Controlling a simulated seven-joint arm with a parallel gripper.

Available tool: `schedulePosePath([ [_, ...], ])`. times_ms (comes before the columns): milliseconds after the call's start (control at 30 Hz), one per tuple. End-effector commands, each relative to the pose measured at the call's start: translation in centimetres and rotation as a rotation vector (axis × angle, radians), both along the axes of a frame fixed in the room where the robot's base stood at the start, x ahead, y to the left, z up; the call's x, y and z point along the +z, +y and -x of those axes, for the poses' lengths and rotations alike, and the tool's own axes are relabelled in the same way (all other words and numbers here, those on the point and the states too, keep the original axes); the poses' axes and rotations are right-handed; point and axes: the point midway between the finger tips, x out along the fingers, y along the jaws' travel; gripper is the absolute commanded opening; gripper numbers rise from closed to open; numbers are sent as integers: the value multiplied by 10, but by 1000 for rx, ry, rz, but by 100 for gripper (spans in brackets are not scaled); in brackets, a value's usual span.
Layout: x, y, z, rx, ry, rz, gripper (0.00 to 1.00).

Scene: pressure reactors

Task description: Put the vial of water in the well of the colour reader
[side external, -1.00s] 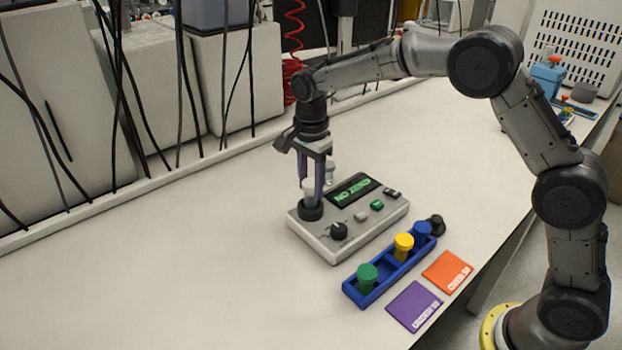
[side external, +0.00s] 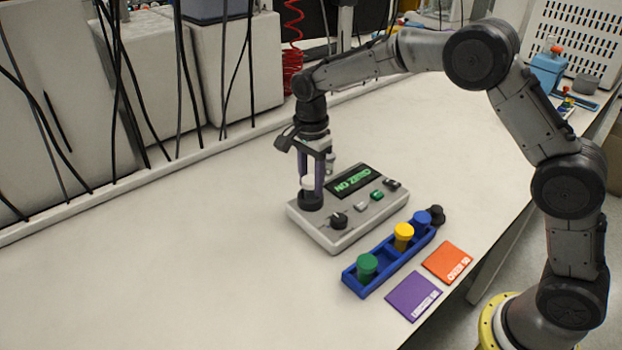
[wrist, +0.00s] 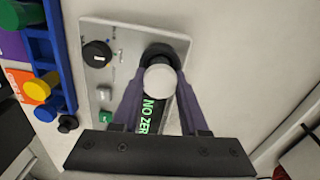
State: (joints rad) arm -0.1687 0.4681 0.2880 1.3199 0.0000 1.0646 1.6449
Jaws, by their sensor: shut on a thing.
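The vial of water (side external: 308,183) has a white cap and stands upright at the black-ringed well (side external: 311,201) of the colour reader (side external: 335,238). Its body is largely hidden in the ring, and I cannot tell whether it touches the bottom. My gripper (side external: 311,184) points down over the well, its purple fingers shut on the vial. In the wrist view the white cap (wrist: 160,79) sits between the fingertips, over the dark ring (wrist: 162,53). The reader's display (side external: 351,181) shows green letters reading "NO ZERO".
A blue rack (side external: 377,277) in front of the reader holds vials with green (side external: 367,264), yellow (side external: 403,231) and blue (side external: 422,218) caps. A black-capped item (side external: 437,214) is at its far end. Purple (side external: 413,296) and orange (side external: 447,263) cards lie beside it. The table's left is clear.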

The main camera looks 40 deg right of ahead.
Motion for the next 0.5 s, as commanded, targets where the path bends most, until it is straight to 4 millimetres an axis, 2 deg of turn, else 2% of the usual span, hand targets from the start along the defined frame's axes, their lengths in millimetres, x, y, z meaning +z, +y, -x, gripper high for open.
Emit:
schedulePosePath([
  [500, -6, 0, 0, 0, 1, 0, 0],
])
